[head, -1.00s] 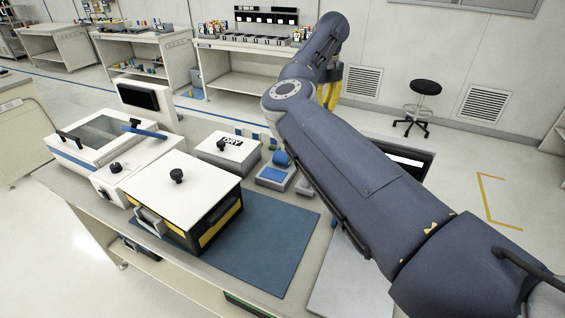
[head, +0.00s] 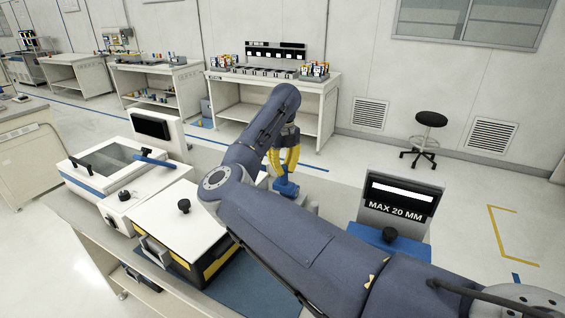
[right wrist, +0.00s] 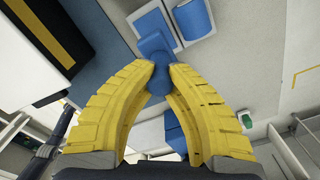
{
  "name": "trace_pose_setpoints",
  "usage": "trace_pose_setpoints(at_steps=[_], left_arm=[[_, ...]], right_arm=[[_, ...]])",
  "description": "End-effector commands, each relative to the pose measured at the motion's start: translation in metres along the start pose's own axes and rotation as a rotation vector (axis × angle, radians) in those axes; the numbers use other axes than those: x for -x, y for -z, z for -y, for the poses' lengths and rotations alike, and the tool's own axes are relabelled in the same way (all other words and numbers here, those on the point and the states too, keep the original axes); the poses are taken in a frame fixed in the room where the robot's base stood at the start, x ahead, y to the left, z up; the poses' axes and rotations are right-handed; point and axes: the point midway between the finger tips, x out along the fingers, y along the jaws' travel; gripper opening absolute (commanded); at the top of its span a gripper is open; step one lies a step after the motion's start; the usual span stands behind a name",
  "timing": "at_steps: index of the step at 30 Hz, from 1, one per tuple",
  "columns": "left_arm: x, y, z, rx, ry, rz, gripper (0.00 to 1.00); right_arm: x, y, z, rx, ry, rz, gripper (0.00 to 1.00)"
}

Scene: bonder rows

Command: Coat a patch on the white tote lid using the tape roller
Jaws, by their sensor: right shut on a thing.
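My right gripper (head: 284,170), with yellow fingers, is shut on a blue tool, which I take to be the tape roller (head: 286,188), over the far side of the bench. In the right wrist view the fingertips (right wrist: 161,72) close around its rounded blue end (right wrist: 157,84). Its full shape is partly hidden by the fingers. The white tote lid (head: 160,212), flat with a black knob, lies on a black and yellow box left of my right arm. My arm covers part of its right side in the head view. My left gripper is not in view.
A sign stand reading MAX 20 MM (head: 398,205) stands right of the gripper. A white machine with a glazed top (head: 108,148) is at left. More blue pieces (right wrist: 193,18) lie near the tool.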

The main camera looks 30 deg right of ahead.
Motion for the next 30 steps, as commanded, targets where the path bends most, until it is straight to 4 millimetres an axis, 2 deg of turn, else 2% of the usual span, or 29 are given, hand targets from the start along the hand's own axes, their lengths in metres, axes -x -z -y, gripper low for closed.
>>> trace_pose_setpoints(at_steps=[5,21,30], left_arm=[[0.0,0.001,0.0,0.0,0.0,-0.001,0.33],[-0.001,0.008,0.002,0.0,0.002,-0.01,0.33],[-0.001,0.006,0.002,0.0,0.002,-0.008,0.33]], right_arm=[[0.001,0.003,0.004,-0.035,0.0,0.0,0.0],[-0.041,0.002,0.003,-0.038,0.001,-0.001,0.0],[-0.053,0.002,0.003,-0.039,0.001,0.0,0.0]])
